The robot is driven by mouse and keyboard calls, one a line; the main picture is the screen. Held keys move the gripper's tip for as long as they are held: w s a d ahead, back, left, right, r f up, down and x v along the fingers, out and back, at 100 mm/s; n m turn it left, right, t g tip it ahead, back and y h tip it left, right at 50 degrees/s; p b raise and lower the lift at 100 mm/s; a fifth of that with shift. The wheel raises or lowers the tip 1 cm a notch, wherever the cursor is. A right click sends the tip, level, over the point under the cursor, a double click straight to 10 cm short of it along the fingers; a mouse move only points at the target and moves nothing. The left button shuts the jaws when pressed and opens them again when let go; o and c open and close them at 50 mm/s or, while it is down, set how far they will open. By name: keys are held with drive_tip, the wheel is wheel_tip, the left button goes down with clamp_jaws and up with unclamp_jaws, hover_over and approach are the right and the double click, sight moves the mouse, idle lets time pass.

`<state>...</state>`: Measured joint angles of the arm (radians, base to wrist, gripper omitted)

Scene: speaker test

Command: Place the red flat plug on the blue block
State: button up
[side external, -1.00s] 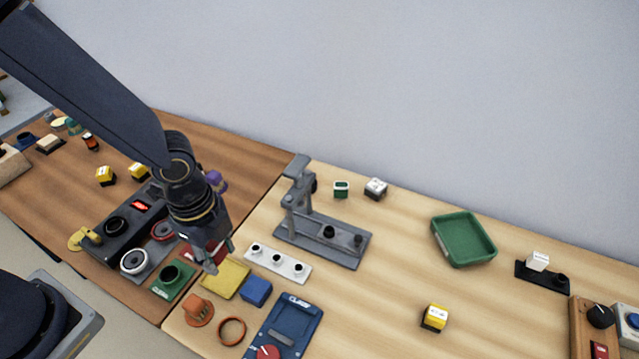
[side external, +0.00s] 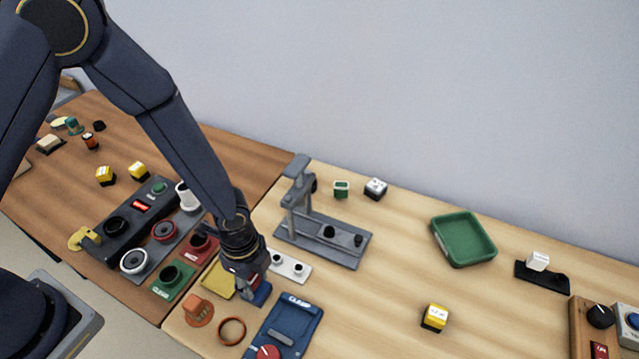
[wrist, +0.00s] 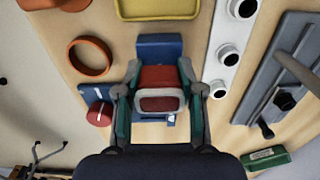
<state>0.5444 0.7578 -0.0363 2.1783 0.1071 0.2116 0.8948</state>
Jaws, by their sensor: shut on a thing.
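The red flat plug (wrist: 158,77), red with a pale grey rim at its near end, sits between the fingers of my gripper (wrist: 158,68) in the wrist view. My gripper is shut on it. The blue block (wrist: 158,43) shows just beyond the plug, and the plug hides part of it. In the side view my gripper (side external: 254,288) is low at the blue block (side external: 263,296) and covers much of it. I cannot tell whether the plug touches the block.
An orange ring (side external: 232,330) and a blue clamp board with a red knob (side external: 297,318) lie in front. A grey stand (side external: 352,251) is behind.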

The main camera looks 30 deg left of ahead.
drive_tip(key=shift+f, duration=0.15)
drive_tip(key=o, duration=0.9)
drive_tip(key=shift+o, duration=0.2)
wheel_tip(320, 180, up, 12)
drive_tip(key=shift+f, duration=0.1)
drive_tip(key=a+r+n+t, duration=0.3)
drive_tip(key=a+r+n, duration=0.65)
drive_tip(key=r, duration=0.45)
drive_tip(key=s+a+r+n+t, duration=0.2)
drive_tip(key=s+a+r+n, duration=0.5)
drive_tip(key=a+n, duration=0.1)
drive_tip(key=shift+s+a+t, duration=0.25)
drive_tip(key=shift+t, duration=0.05)
